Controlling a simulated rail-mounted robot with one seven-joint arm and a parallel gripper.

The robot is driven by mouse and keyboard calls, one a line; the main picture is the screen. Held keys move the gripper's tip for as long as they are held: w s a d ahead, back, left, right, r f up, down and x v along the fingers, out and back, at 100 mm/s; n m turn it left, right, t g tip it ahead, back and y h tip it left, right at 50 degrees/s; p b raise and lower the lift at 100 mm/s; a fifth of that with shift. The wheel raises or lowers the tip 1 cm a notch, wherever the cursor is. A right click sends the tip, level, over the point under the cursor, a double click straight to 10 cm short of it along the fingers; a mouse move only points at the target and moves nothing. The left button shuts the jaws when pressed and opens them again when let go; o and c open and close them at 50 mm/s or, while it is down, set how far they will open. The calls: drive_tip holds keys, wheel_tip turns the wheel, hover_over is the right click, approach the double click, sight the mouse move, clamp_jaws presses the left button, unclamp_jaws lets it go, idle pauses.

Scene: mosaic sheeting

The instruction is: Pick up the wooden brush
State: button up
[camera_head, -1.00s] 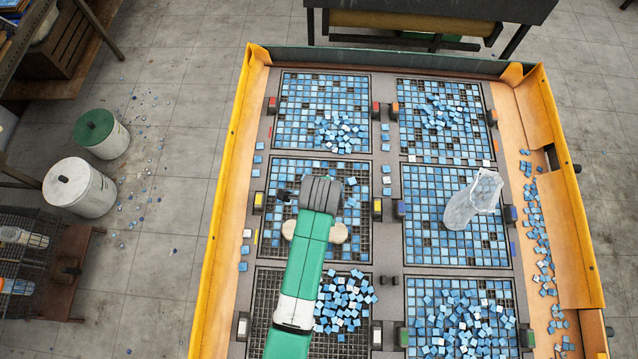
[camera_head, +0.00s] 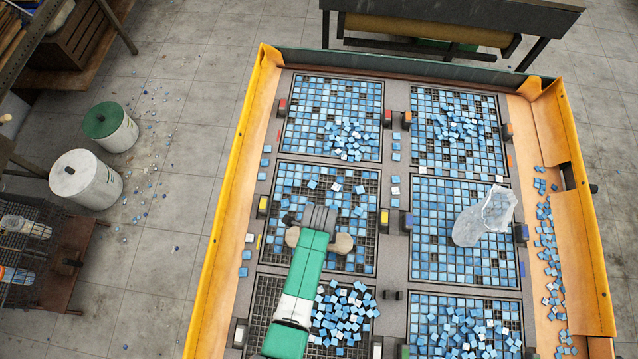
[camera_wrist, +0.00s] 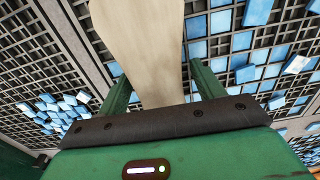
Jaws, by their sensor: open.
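The wooden brush (camera_head: 342,243) is a pale beige piece on the middle-left mosaic panel. My arm covers its middle in the head view, and its two ends show on either side. In the wrist view the brush (camera_wrist: 145,45) runs from the top edge down between the fingers of my gripper (camera_wrist: 161,85). The green fingers are open, one on each side of the brush. I cannot tell how far the fingertips are above the grid. The brush's underside is hidden.
Loose blue tiles (camera_head: 340,315) are heaped on the front-left panel. A crumpled clear bag (camera_head: 485,215) lies on the middle-right panel. Small dark clamps (camera_head: 391,295) stand between panels. A raised yellow rim (camera_head: 228,190) bounds the table.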

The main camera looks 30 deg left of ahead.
drive_tip(key=c, duration=1.2)
drive_tip(key=shift+o, duration=0.2)
drive_tip(key=shift+r, duration=0.4)
drive_tip(key=r, duration=0.3)
drive_tip(key=shift+s+d+p, duration=0.1)
drive_tip(key=shift+s+p, duration=0.25)
drive_tip(key=shift+p, duration=0.05)
drive_tip(key=s+d, duration=0.1)
drive_tip(key=s, duration=0.3)
drive_tip(key=s+d, duration=0.2)
drive_tip(key=s, duration=0.3)
drive_tip(key=s+d+r, duration=0.1)
drive_tip(key=s, duration=0.4)
drive_tip(key=shift+s+d+r, duration=0.1)
drive_tip(key=shift+s+d, duration=0.1)
drive_tip(key=shift+d, duration=0.2)
